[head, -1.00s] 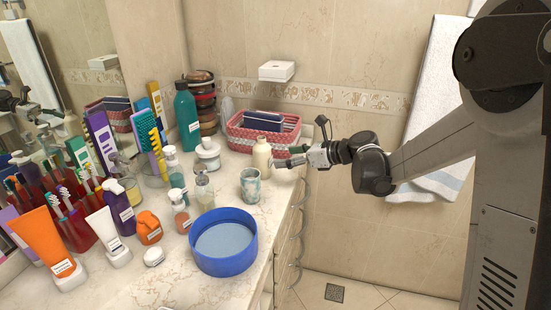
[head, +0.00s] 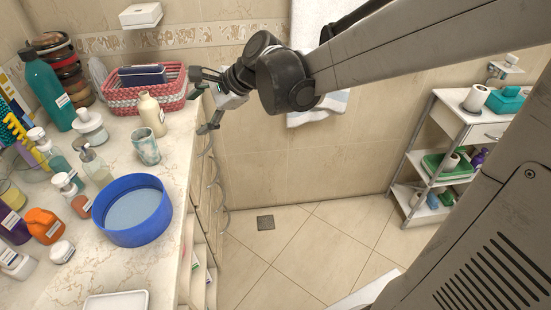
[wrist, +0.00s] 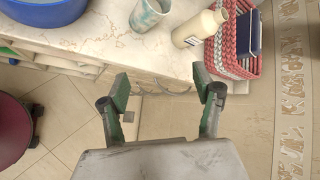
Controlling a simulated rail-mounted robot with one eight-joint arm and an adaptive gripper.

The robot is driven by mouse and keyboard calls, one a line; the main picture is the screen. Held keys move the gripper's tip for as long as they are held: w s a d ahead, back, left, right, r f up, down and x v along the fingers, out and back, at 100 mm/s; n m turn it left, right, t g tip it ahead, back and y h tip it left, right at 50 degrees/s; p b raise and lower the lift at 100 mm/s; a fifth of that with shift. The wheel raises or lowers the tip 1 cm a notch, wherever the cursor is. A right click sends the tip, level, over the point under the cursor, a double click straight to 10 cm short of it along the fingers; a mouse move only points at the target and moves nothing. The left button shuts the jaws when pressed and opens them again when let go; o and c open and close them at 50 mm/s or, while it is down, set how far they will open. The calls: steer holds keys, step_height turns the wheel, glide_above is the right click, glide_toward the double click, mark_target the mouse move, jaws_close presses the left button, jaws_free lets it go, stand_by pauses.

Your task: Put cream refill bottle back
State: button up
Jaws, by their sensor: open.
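The cream refill bottle (head: 152,114) is a cream-coloured bottle with a narrow neck. It stands upright on the marble counter (head: 125,265), close to the front edge and in front of the red-and-white basket (head: 130,99). It also shows at the top of the wrist view (wrist: 198,30). My gripper (head: 204,108) is to the right of the bottle, just off the counter edge, and apart from it. In the wrist view my gripper (wrist: 162,86) has its two green-padded fingers spread, with nothing between them.
A marbled cup (head: 146,148) and a blue bowl (head: 132,212) stand near the bottle along the edge. Bottles and jars crowd the counter's left. Open floor (head: 300,245) lies right of the counter. A white shelf cart (head: 455,130) stands at the far right.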

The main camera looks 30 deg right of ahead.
steer(key=s+d+f+n+h, duration=0.1)
steer(key=s+d+n+h, duration=0.2)
steer(key=s+d+n, duration=0.2)
steer(key=s+d+f+n+h, duration=0.1)
steer(key=s+d+n+h, duration=0.3)
steer(key=s+n, duration=0.6)
steer(key=s+d, duration=0.1)
steer(key=s, duration=0.7)
steer(key=shift+s+d+n+t, duration=0.15)
steer(key=shift+d+n+t, duration=0.15)
steer(key=shift+n, duration=0.1)
